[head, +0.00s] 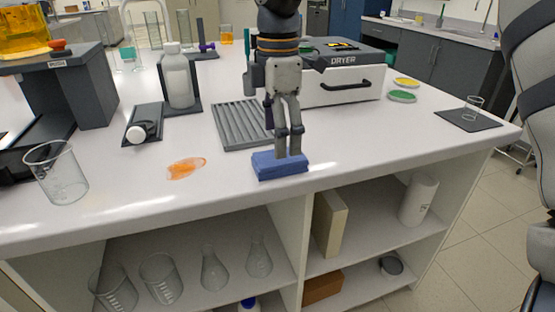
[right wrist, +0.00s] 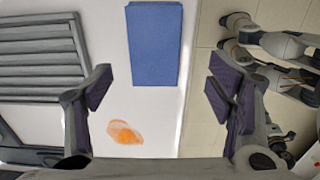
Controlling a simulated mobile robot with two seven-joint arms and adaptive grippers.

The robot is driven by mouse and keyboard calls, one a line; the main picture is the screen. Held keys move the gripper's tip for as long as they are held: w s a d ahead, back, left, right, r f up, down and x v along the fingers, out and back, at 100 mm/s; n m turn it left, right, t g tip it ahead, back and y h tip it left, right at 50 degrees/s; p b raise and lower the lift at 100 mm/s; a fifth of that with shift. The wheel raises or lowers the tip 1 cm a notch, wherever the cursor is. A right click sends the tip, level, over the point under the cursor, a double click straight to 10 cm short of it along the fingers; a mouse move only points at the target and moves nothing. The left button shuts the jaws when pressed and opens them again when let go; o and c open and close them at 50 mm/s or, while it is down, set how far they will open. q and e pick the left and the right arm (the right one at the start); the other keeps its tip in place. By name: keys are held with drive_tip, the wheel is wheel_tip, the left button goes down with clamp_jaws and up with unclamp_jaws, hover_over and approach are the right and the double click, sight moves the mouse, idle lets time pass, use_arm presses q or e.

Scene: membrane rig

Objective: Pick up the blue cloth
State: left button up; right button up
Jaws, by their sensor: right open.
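The blue cloth (head: 280,166) is a folded, flat block lying on the white bench near its front edge. It also shows in the right wrist view (right wrist: 155,45), at the top middle, between the lines of the two fingers. My right gripper (head: 290,154) points down over the cloth in the head view. Its fingers (right wrist: 162,92) are wide apart and empty in the right wrist view. The fingertips overlap the cloth's back edge in the head view; I cannot tell if they touch it. My left gripper is not in view.
An orange spill (head: 186,168) lies left of the cloth. A grey ribbed rack (head: 238,125) lies behind it, and the white dryer (head: 340,87) stands further back. A glass beaker (head: 57,174) and white bottle (head: 177,80) stand left. The bench front right of the cloth is clear.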

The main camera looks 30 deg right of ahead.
drive_tip(key=f, duration=0.5)
drive_tip(key=shift+w+d+f, duration=0.25)
drive_tip(key=shift+d+f, duration=0.1)
drive_tip(key=shift+c, duration=0.6)
drive_tip(key=c, duration=1.1)
drive_tip(key=shift+r, duration=0.1)
wheel_tip(320, 180, up, 4)
drive_tip(key=shift+f, duration=0.25)
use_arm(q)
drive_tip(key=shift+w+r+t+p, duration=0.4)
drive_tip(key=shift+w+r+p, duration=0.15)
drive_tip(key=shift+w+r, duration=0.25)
use_arm(e)
drive_tip(key=shift+s+a+r, duration=1.3)
drive_tip(key=shift+s+r, duration=0.25)
drive_tip(key=shift+s, duration=0.4)
drive_tip(key=shift+s+a+r, duration=1.35)
drive_tip(key=shift+s+r, duration=0.25)
drive_tip(key=shift+s, duration=0.35)
drive_tip(key=shift+s+a+r, duration=1.3)
drive_tip(key=shift+s+r, duration=0.25)
drive_tip(key=shift+s, duration=0.4)
